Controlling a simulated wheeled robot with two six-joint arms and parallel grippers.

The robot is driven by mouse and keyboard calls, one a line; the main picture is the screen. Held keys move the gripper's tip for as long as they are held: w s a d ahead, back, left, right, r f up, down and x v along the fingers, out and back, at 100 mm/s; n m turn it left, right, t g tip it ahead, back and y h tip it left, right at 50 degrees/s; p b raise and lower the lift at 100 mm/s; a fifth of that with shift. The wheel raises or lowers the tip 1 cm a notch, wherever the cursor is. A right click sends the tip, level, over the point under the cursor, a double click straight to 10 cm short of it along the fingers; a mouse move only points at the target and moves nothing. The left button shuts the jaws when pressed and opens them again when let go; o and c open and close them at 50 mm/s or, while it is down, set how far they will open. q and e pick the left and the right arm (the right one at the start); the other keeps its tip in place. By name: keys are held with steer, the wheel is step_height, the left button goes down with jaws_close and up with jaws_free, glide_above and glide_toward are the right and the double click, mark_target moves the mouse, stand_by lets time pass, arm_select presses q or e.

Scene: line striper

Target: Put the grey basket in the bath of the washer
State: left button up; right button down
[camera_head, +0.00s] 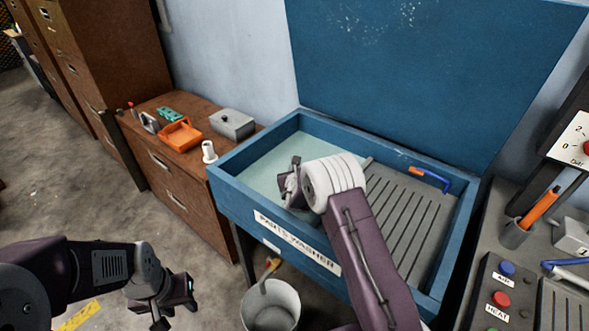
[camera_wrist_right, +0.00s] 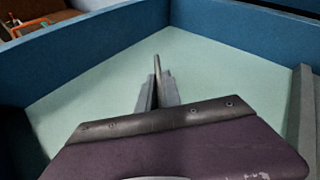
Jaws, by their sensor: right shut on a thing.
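The blue parts washer (camera_head: 258,205) has its lid up, and its bath (camera_head: 270,163) shows a pale green surface on the left. My right gripper (camera_head: 293,180) is over the bath; it also shows in the wrist view (camera_wrist_right: 157,90), shut on a thin grey edge or bar. A grey piece (camera_head: 303,212) shows just under it, apparently part of the grey basket. The wrist and gripper hide most of it, so I cannot tell whether it touches the bath floor. My left gripper (camera_head: 174,306) is empty and open, low at the left.
A brown cabinet (camera_head: 170,172) at left holds an orange basket (camera_head: 181,135) and a grey box (camera_head: 232,124). A bucket (camera_head: 272,305) stands below the washer.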

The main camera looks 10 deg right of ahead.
steer(key=c, duration=1.5)
jaws_free()
steer(key=shift+s+r, duration=0.15)
steer(key=shift+s, duration=0.05)
steer(key=v, duration=0.7)
steer(key=shift+r, duration=0.1)
